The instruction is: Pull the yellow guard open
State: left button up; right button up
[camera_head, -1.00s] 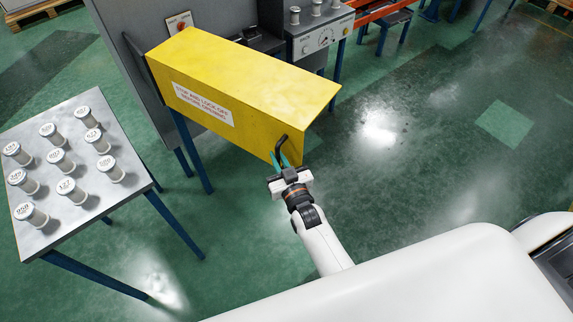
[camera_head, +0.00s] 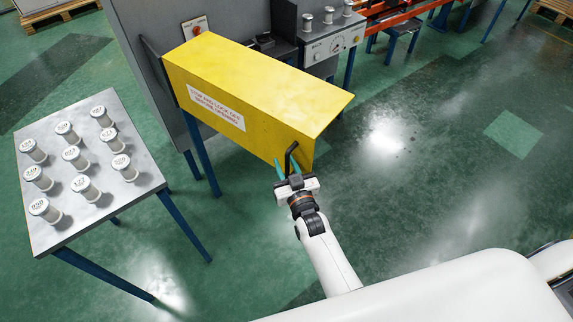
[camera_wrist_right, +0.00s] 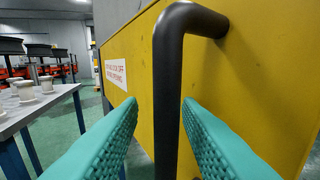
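The yellow guard (camera_head: 255,95) is a long box-like cover with a white warning label, standing out from the grey machine. Its dark bar handle (camera_head: 291,155) is on the front face near the right end. My right gripper (camera_head: 287,167) is at this handle with its teal fingers pointing to the guard. In the right wrist view the upright part of the handle (camera_wrist_right: 168,95) runs between the two fingers (camera_wrist_right: 160,112). Yellow shows between the left finger and the bar, so the fingers look open around it. My left gripper is not in view.
A metal-topped table (camera_head: 75,215) with several numbered white spindles stands at the left, clear of the guard. The grey machine (camera_head: 150,60) is behind the guard. A control box (camera_head: 335,42) stands at the back. The green floor right of the guard is free.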

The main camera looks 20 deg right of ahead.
jog(key=s+b, duration=0.1)
jog(key=s, duration=1.1)
jog(key=shift+d+b, duration=0.25)
jog(key=shift+b, duration=0.15)
jog(key=shift+c, duration=0.5)
